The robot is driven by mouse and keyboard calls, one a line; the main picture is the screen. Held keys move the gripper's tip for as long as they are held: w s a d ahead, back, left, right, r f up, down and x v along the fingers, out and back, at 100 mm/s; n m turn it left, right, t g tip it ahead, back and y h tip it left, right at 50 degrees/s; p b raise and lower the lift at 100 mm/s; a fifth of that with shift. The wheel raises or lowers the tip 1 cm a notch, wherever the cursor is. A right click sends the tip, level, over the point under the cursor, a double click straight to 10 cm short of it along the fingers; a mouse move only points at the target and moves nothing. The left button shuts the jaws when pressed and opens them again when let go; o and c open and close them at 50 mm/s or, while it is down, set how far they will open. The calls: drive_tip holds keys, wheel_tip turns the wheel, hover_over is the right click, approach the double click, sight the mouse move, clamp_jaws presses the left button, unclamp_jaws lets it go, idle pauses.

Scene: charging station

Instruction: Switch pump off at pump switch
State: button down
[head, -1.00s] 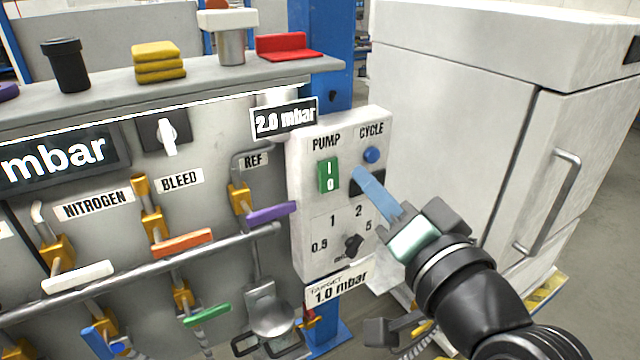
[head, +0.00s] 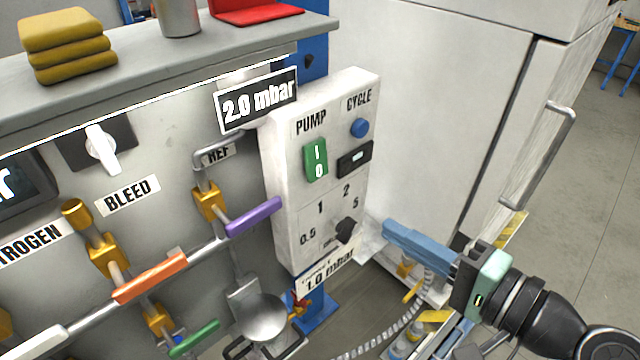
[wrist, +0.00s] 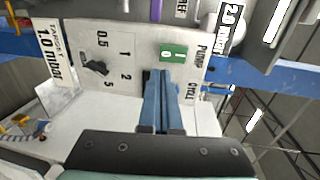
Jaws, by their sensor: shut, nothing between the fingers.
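The pump switch (head: 316,160) is a green rocker marked I and 0 under the PUMP label on a white control box (head: 285,215). It also shows in the wrist view (wrist: 173,54), just beyond my fingertips. My gripper (head: 388,232) has blue fingers, shut and empty. In the head view it is to the right of the box and lower than the switch. In the wrist view my gripper (wrist: 158,76) points at the box, its tips beside the switch. I cannot tell whether they touch the box. The rocker's exact tilt is too small to tell.
A large white cabinet (head: 430,110) stands behind at right.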

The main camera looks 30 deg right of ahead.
sight(311, 182)
drive_tip(key=w+p, duration=0.1)
drive_tip(key=w, duration=0.3)
drive_tip(key=w+a+f+p, duration=0.1)
drive_tip(key=w+p, duration=0.1)
drive_tip(key=w, duration=0.2)
drive_tip(key=w+p, duration=0.1)
drive_tip(key=w, duration=0.3)
drive_tip(key=shift+w+a+f, duration=0.25)
drive_tip(key=shift+a, duration=0.15)
drive_tip(key=shift+w+f+p, duration=0.2)
drive_tip(key=shift+w+p, duration=0.1)
drive_tip(key=shift+w, duration=0.25)
drive_tip(key=shift+f, duration=0.1)
drive_tip(key=shift+w+a+f+t+b, duration=0.1)
drive_tip(key=shift+w+f+t+b, duration=0.2)
drive_tip(key=shift+b, duration=0.9)
drive_tip(key=shift+r, duration=0.25)
drive_tip(key=shift+f, duration=0.1)
